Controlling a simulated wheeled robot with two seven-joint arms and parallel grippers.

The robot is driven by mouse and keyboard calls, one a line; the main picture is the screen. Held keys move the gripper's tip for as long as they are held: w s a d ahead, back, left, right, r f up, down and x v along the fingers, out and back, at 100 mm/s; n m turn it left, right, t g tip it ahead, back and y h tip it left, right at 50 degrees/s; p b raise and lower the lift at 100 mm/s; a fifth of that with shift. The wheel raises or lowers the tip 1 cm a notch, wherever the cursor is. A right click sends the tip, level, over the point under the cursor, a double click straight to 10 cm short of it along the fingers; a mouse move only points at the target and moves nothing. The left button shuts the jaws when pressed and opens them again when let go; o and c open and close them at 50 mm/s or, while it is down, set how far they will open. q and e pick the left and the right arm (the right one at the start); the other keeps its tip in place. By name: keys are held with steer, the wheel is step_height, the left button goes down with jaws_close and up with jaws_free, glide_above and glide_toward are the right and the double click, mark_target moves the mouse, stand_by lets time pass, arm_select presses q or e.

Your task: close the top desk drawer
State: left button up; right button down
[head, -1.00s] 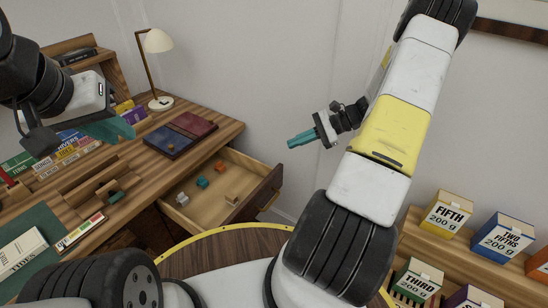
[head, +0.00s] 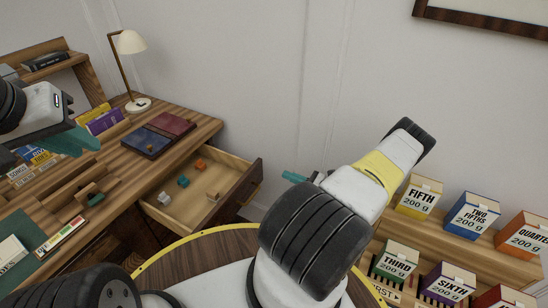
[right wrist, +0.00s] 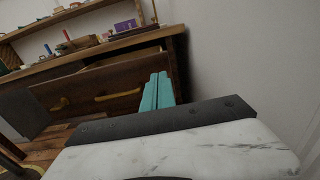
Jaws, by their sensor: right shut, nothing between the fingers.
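The top desk drawer (head: 208,196) is pulled out from the right end of the wooden desk in the head view. Small blocks, white, teal, orange and tan, lie inside it. Its dark wooden front (head: 240,189) faces right; in the right wrist view the front (right wrist: 85,91) shows a brass handle (right wrist: 118,95). My right gripper (head: 292,177) is to the right of the drawer front, apart from it in the head view. Its teal fingers (right wrist: 159,78) are together and empty. My left gripper (head: 75,142) is over the desk's left part; its finger gap is unclear.
A lamp (head: 128,45), books (head: 158,133) and a pen tray stand on the desk (head: 120,168). A shelf (head: 475,245) with several labelled boxes is at the right. White wall lies behind the drawer. My right arm hides part of the floor.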

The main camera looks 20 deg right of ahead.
mark_target(260, 165)
steer(key=x, duration=1)
steer(key=shift+w+a, duration=0.1)
